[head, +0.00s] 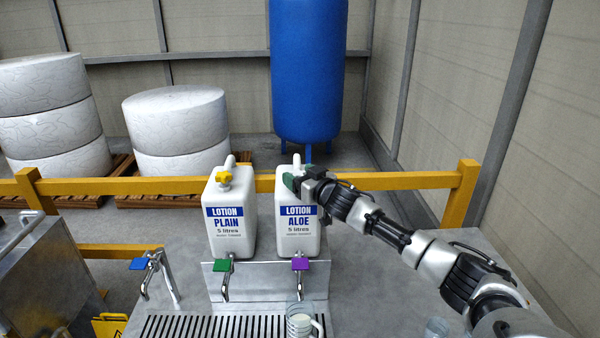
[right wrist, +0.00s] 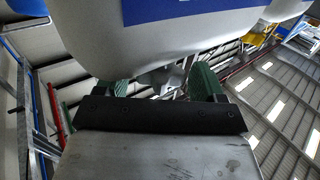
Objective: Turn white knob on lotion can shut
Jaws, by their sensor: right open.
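The lotion can marked ALOE (head: 298,232) stands upright at the right of the pair, with a blue and white label. My right gripper (head: 291,181) is at the upper front of this can, its green fingers open. It hides the spot where a knob could sit, so I cannot make out the white knob in the head view. In the right wrist view the can body (right wrist: 200,40) fills the top, and a pale grey shape (right wrist: 165,80) shows between the open green fingers (right wrist: 160,84); I cannot tell if it is the knob. My left gripper is not in view.
The can marked PLAIN (head: 231,235) stands to the left with a yellow knob (head: 223,177). Green (head: 223,264) and purple (head: 300,263) taps sit below the cans. A cup (head: 301,322) stands under the purple tap. A yellow rail (head: 400,181) runs behind.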

